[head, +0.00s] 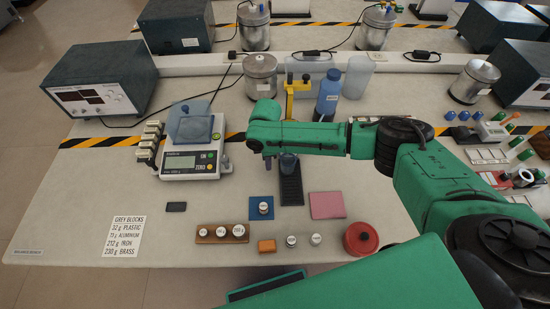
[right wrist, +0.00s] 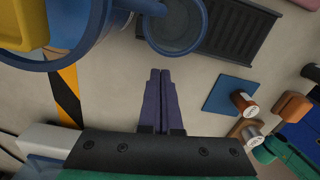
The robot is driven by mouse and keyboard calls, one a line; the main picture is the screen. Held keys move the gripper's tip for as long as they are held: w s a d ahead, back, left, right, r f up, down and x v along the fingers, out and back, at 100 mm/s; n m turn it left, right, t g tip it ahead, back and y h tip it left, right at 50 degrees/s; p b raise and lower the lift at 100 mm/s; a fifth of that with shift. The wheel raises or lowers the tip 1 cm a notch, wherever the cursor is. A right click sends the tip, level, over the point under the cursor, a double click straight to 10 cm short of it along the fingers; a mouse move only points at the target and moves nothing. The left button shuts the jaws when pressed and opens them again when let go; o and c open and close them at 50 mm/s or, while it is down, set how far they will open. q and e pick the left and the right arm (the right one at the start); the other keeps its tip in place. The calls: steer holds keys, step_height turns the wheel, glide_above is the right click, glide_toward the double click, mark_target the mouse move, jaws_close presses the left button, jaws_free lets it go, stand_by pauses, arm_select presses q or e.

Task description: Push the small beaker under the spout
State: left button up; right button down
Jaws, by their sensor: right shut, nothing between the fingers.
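The small beaker (head: 289,162) is a clear cup with a blue rim, at the back end of a dark ribbed tray (head: 291,190) in the head view. In the right wrist view the beaker (right wrist: 176,28) shows from above, just beyond my fingertips. My right gripper (head: 268,160) is shut and empty, low and just left of the beaker; its purple fingers (right wrist: 160,75) point towards it. A larger blue-rimmed vessel (right wrist: 98,35) with a yellow part stands beside the beaker. My forearm hides it in the head view, and I cannot make out the spout clearly. My left gripper is not in view.
A scale (head: 193,163) stands left of my gripper. A blue mat (head: 256,216) with a small weight, a pink mat (head: 327,205), a wooden weight holder (head: 205,238) and a red pot (head: 361,239) lie nearer. A blue bottle (head: 327,97) stands behind my forearm.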

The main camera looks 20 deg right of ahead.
mark_target(288, 164)
steer(key=shift+s+d+r+p, duration=0.15)
steer(key=shift+s+d, duration=0.05)
steer(key=shift+d, duration=0.35)
steer(key=shift+s+d+r+p, duration=0.15)
steer(key=shift+s+d, duration=0.05)
steer(key=shift+d, duration=0.45)
steer(key=shift+f, duration=0.15)
steer(key=shift+d+r+p, duration=0.2)
steer(key=shift+d+p, duration=0.5)
steer(key=shift+s+d+f, duration=0.1)
steer(key=shift+d+f, duration=0.05)
steer(key=shift+d, duration=0.1)
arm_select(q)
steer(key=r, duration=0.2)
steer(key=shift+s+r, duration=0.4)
arm_select(e)
steer(key=shift+a, duration=0.15)
